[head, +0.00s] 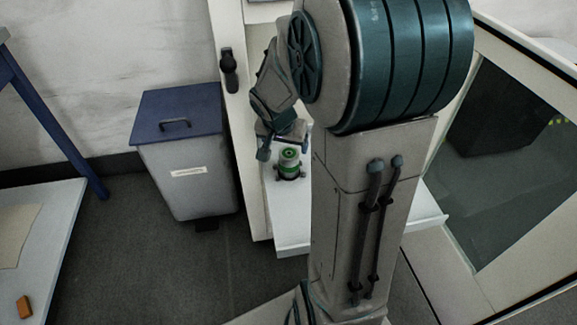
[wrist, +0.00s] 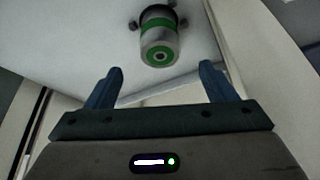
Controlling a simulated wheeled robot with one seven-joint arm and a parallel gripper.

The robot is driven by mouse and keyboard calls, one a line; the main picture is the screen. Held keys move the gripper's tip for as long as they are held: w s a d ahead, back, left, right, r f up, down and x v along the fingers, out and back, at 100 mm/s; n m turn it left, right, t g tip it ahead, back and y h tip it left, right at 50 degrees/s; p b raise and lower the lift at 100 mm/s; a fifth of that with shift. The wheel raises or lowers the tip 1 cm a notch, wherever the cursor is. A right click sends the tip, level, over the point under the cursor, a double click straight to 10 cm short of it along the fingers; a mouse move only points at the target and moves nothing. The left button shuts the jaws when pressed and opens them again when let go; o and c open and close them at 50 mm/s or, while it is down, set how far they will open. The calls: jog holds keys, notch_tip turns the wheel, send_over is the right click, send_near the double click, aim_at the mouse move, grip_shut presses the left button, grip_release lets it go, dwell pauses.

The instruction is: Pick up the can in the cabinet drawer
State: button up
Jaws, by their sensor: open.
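The can (head: 289,163) is green and silver and stands upright in the pulled-out white drawer (head: 293,238), left of my arm in the head view. In the wrist view the can (wrist: 159,38) is at the top, ahead of and between my two blue fingers, with a clear gap to them. My gripper (wrist: 160,88) is open and empty. In the head view it hangs just above and behind the can, partly hidden by my wrist. Small dark knobs show around the can's base. My arm hides much of the drawer's middle.
A grey bin with a blue lid (head: 183,150) stands left of the cabinet. A blue-legged table (head: 45,220) is at far left, with a small orange block (head: 24,307) on it. A dark glass panel (head: 510,150) is on the right.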

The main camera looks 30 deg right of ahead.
aim_at(289, 154)
jog(key=b+x, duration=0.4)
jog(key=x, duration=0.6)
jog(key=shift+f, duration=0.3)
jog(key=shift+r, duration=0.1)
jog(key=c, duration=1.2)
